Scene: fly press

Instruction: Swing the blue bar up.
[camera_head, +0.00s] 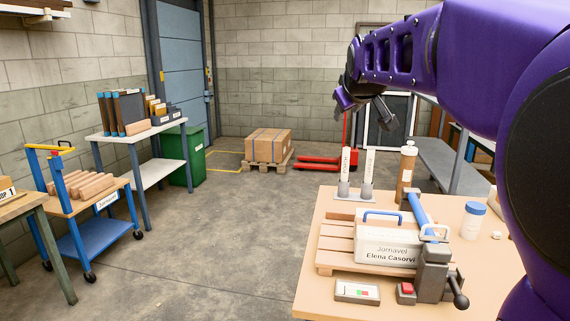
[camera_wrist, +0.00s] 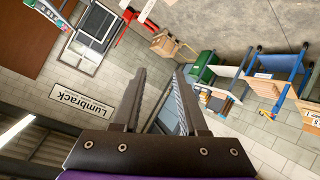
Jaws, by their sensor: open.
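A blue bar (camera_head: 419,208) slants across the right end of a white box on the workbench, in the head view. Its near end meets a pale loop by a grey clamp-like fixture (camera_head: 434,268). The white box (camera_head: 385,246) has a thin blue handle on top and printed lettering. My gripper (camera_head: 364,108) is up in the air above and behind the bench, well apart from the bar. In the wrist view my gripper (camera_wrist: 160,92) is open with nothing between its fingers. The bar is not visible in the wrist view.
The workbench (camera_head: 313,287) also holds a brown bottle (camera_head: 406,166), a blue-lidded jar (camera_head: 473,221), two white upright pieces in a grey stand (camera_head: 354,195) and a small panel (camera_head: 357,291). A blue cart (camera_head: 85,240) and a pallet with a carton (camera_head: 268,145) stand beyond open floor.

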